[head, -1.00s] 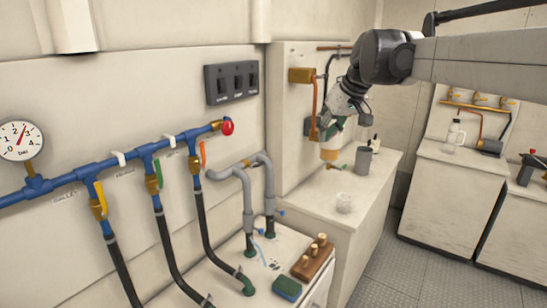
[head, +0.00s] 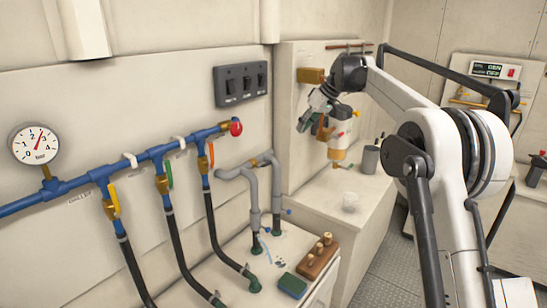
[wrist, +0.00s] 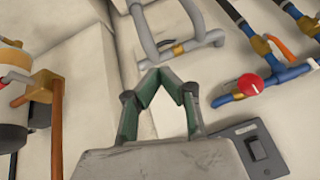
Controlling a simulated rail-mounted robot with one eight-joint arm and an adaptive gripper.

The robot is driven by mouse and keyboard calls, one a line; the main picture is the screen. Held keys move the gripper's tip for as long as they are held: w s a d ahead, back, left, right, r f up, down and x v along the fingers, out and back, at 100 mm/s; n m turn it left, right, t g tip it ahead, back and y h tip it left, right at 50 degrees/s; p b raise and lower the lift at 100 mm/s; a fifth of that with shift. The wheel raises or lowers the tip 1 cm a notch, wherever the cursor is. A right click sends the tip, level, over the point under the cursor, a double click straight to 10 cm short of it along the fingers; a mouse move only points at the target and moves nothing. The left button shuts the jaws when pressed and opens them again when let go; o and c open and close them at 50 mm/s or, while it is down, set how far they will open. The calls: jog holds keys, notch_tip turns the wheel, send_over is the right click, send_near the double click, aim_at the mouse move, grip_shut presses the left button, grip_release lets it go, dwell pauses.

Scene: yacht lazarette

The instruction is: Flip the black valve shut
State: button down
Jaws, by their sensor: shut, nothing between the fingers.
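Black hoses hang from the blue pipe (head: 80,182), each below a brass valve: one with a yellow lever (head: 113,193), one with a green lever (head: 170,172), one with an orange lever (head: 211,152). The orange lever also shows at the top right of the wrist view (wrist: 281,48). My gripper (head: 302,127) is shut and empty, in the air right of the switch panel. In the wrist view its green fingers (wrist: 162,76) meet at the tips, apart from the pipes.
A red knob (head: 236,128) ends the blue pipe. Grey pipes (head: 250,190) with a brass fitting stand right of the hoses. A switch panel (head: 241,84) is on the wall. A green sponge (head: 292,286) and a wooden peg block (head: 318,257) lie on the counter.

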jog(key=w+a+f+n, duration=0.1)
jog(key=w+a+f, duration=0.1)
jog(key=w+f, duration=0.1)
jog(key=shift+w+a+f+g+y+p, duration=0.3)
jog(key=shift+w+f+g+p, duration=0.1)
jog(key=shift+w+p, duration=0.05)
jog(key=p, duration=0.3)
send_near(264, 165)
jog(key=w+a+f, duration=0.2)
jog(key=w+f, duration=0.2)
jog(key=f, duration=0.2)
jog(key=shift+s, duration=0.25)
jog(key=shift+a, duration=0.1)
